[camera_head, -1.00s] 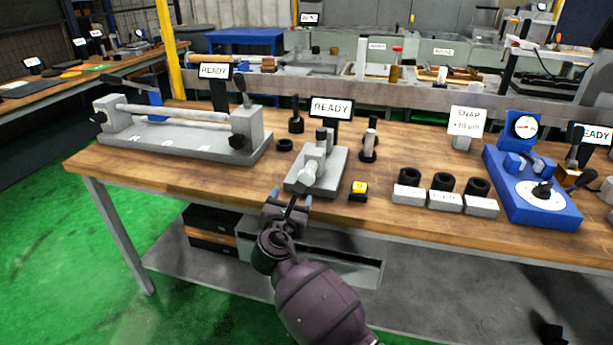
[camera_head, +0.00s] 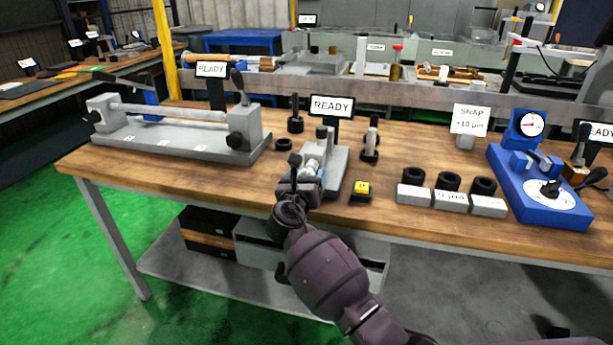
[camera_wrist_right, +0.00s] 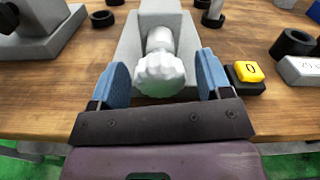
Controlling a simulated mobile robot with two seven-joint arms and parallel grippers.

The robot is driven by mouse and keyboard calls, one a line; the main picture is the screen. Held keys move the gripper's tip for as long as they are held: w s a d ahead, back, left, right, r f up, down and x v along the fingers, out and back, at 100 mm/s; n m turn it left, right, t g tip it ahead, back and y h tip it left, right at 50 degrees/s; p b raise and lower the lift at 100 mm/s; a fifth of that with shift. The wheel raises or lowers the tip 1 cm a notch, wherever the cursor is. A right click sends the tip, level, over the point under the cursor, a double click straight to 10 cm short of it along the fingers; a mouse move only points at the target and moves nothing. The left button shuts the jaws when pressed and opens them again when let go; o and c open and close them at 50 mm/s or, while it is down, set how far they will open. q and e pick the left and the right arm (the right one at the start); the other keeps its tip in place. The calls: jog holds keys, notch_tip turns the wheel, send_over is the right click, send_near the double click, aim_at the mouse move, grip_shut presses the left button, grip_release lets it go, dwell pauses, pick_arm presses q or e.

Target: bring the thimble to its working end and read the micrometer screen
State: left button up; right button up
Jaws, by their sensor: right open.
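The micrometer fixture, a grey block on a grey base (camera_head: 334,178), stands near the front edge of the bench. Its pale ribbed thimble (camera_wrist_right: 160,74) faces me in the right wrist view. My right gripper (camera_wrist_right: 160,85) is open, with one blue finger pad on each side of the thimble and a gap on both sides. In the head view my right gripper (camera_head: 304,180) hides most of the thimble. The micrometer screen (camera_head: 332,106) behind the fixture reads READY. My left gripper is not in view.
A yellow-topped button marked 0 (camera_head: 361,190) sits close to the right of the fixture. A long grey bench fixture (camera_head: 170,140) lies to the left.

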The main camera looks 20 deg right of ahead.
jog(key=shift+x, duration=0.75)
jog(key=shift+w+d, duration=0.15)
jog(key=shift+w, duration=0.05)
jog(key=c, duration=0.9)
